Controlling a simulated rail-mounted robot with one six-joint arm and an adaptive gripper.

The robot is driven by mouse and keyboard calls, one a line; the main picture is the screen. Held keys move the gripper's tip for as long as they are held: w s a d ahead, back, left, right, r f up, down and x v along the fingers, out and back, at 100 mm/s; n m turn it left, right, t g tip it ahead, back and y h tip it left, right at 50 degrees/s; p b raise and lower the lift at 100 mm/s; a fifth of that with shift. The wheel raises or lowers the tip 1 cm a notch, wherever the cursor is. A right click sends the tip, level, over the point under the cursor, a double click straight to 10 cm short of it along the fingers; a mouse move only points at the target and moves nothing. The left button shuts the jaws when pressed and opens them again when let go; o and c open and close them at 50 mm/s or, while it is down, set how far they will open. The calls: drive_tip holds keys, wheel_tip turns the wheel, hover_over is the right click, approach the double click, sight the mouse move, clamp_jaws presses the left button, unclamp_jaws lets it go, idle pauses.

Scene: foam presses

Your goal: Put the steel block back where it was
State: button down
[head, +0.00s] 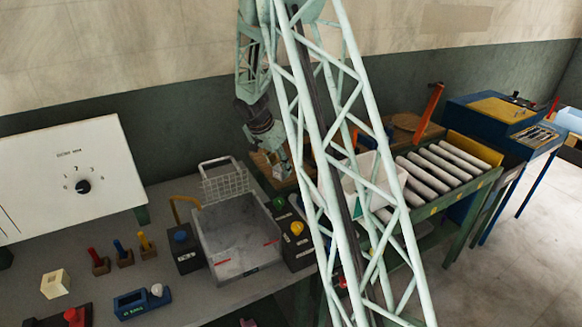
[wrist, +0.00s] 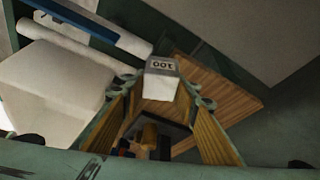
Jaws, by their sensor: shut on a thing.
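My gripper (wrist: 160,88) is shut on a pale grey block marked "100" (wrist: 160,80), which I take as the steel block. The block sits between the fingertips, its marking upside down in the wrist view. A wooden board (wrist: 225,95) lies beyond and below it; I cannot tell whether the block touches the board. In the head view my gripper (head: 277,155) is at the back of the bench, partly behind my lattice mast, over the board (head: 262,160).
A white bin (wrist: 50,85) and rollers (wrist: 85,30) lie left of the block in the wrist view. In the head view, a grey tray (head: 238,235) with an upright wire rack (head: 224,184) stands left of my gripper. The roller conveyor (head: 445,170) is at right.

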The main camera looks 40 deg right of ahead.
drive_tip(key=shift+w+d, duration=0.1)
drive_tip(key=w+d, duration=0.3)
drive_tip(key=d, duration=0.1)
drive_tip(key=w+d+f+p, duration=0.1)
drive_tip(key=w+d, duration=0.2)
drive_tip(key=d, duration=0.1)
drive_tip(key=w+d+p, duration=0.1)
drive_tip(key=w+d, duration=0.2)
drive_tip(key=d, duration=0.1)
drive_tip(key=shift+w+d+f, duration=0.2)
drive_tip(key=shift+w+d, duration=0.1)
idle(0.4)
drive_tip(key=shift+f, duration=0.1)
drive_tip(key=shift+f, duration=1.65)
drive_tip(key=shift+f, duration=0.1)
drive_tip(key=c, duration=2)
unclamp_jaws()
drive_tip(key=shift+s, duration=0.1)
drive_tip(key=shift+c, duration=0.2)
